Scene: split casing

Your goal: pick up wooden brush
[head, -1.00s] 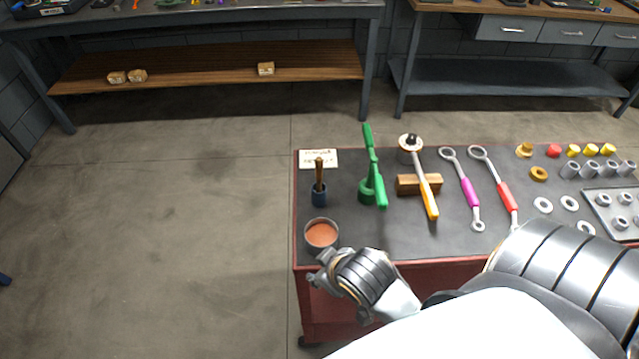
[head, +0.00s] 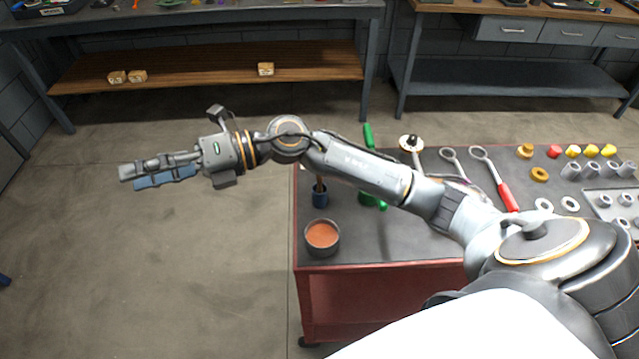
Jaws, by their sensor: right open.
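The wooden brush (head: 320,184) stands upright in a small blue cup (head: 320,198) near the left edge of the red cart. Only a short part of its brown handle shows; my right arm covers the upper part. My right gripper (head: 133,178) is open and empty. It reaches out to the left over the bare floor, well clear of the brush, with its fingers pointing left. My left gripper is out of view.
A round pot of orange-brown material (head: 322,236) stands at the cart's (head: 385,245) near left corner. Metal cylinders and rings lie at the right. The floor at left is clear.

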